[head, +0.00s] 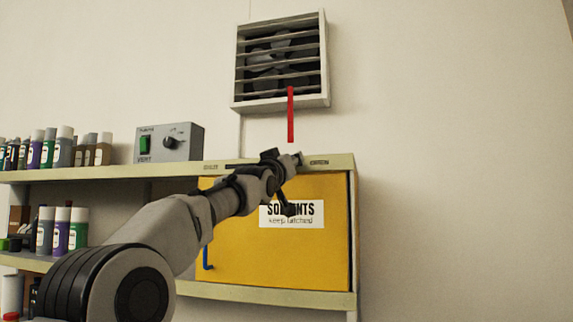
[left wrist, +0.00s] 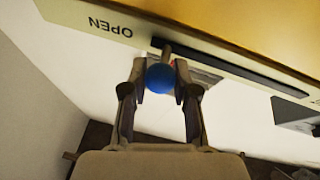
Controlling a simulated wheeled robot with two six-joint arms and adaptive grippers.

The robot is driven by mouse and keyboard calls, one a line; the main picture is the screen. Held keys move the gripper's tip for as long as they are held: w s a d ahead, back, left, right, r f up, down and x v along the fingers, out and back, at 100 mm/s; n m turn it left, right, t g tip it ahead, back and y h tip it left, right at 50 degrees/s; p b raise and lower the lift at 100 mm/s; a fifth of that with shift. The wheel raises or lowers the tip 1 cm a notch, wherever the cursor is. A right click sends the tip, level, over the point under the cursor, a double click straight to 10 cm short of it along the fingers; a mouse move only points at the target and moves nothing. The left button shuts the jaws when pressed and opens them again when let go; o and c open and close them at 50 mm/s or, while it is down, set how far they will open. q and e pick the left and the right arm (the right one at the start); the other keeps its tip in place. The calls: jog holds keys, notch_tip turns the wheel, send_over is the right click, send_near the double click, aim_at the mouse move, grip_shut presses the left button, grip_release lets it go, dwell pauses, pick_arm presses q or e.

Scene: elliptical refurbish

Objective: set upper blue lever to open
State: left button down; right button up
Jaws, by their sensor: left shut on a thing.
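The upper blue lever ends in a round blue knob (left wrist: 160,78) in the left wrist view. Its short stem stands in a dark slot (left wrist: 235,72) in the pale shelf edge, at the slot's end beside the printed word OPEN (left wrist: 110,26). My left gripper (left wrist: 161,76) is shut on the knob, one finger on each side. In the head view my left gripper (head: 291,163) is at the shelf edge above the yellow cabinet door and hides the lever. The OPEN label (head: 319,162) is just right of it. My right gripper is not in view.
The yellow door (head: 240,260) carries a solvents sign (head: 305,220) and a lower blue handle (head: 207,256). A louvred fan vent (head: 282,62) with a red strip (head: 291,115) is above. A grey switch box (head: 168,143) and several bottles (head: 66,145) stand on the left shelf.

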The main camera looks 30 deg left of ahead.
pick_arm(q)
jog(key=shift+w+f, duration=0.15)
jog(key=shift+f, duration=0.05)
jog(key=c, duration=1.2)
grip_release()
jog(key=shift+d, duration=0.1)
jog(key=o, duration=0.3)
jog(key=shift+w+d, duration=0.1)
jog(key=shift+o, duration=0.2)
jog(key=shift+w+d, duration=0.2)
jog(key=shift+w, duration=0.05)
jog(key=shift+s+a, duration=0.15)
jog(key=shift+s, duration=0.4)
jog(key=v, duration=0.6)
jog(key=shift+s+f, duration=0.2)
jog(key=shift+f, duration=0.15)
jog(key=shift+w+d, duration=0.15)
jog(key=shift+d, duration=0.05)
